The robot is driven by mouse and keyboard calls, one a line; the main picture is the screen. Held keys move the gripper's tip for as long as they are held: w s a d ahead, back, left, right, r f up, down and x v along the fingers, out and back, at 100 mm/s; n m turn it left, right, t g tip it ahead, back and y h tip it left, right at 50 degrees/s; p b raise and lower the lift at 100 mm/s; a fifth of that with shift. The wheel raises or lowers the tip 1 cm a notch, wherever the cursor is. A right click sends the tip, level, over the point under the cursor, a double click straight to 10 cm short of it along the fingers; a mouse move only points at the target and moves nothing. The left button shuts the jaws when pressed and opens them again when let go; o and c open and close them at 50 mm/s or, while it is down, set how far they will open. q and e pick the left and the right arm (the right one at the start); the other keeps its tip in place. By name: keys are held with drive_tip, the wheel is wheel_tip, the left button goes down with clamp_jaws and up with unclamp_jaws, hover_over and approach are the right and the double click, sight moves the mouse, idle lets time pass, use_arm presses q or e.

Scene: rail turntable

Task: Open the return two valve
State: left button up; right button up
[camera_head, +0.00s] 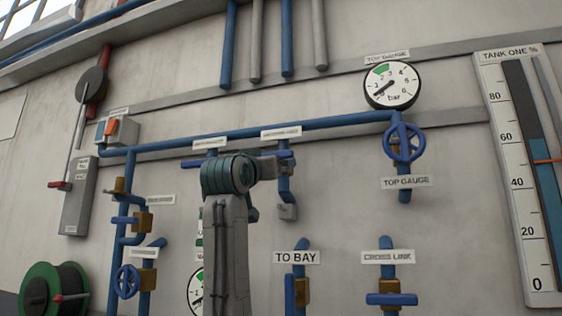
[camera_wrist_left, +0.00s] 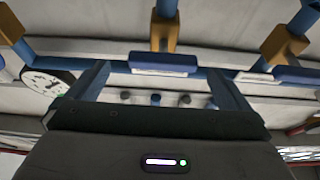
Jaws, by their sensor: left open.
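Several valves with blue handles sit on the wall pipes. I cannot read which label says return two. Behind my arm in the head view, one blue handle (camera_head: 192,164) shows at the left under a blurred label (camera_head: 210,143). Another blue handle (camera_head: 281,154) shows at the right under a second blurred label (camera_head: 281,132). My arm hides much of this area, and my left gripper's fingertips are not clear there. In the left wrist view my left gripper (camera_wrist_left: 160,82) is open and empty, with a blue handle (camera_wrist_left: 165,63) on a brass valve body (camera_wrist_left: 164,34) ahead between its fingers. My right gripper is not in view.
The to bay valve (camera_head: 301,291) and cross link valve (camera_head: 391,299) stand low at the right. The top gauge (camera_head: 391,86) has a blue handwheel (camera_head: 404,143) below it. A green hose reel (camera_head: 54,292) stands at lower left. A tank level scale (camera_head: 521,180) is at the far right.

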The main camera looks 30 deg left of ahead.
sight(276, 153)
use_arm(q)
drive_tip(key=p+x, duration=0.2)
drive_tip(key=x, duration=0.1)
drive_tip(key=r+p+x, duration=0.1)
drive_tip(key=x, duration=0.2)
drive_tip(key=s+r+p+x, duration=0.1)
drive_tip(key=p+x, duration=0.1)
drive_tip(key=x, duration=0.2)
drive_tip(key=shift+a+r+p, duration=0.1)
drive_tip(key=shift+a+p, duration=0.1)
drive_tip(key=shift+p, duration=0.1)
drive_tip(key=shift+w, duration=0.25)
drive_tip(key=c, duration=0.6)
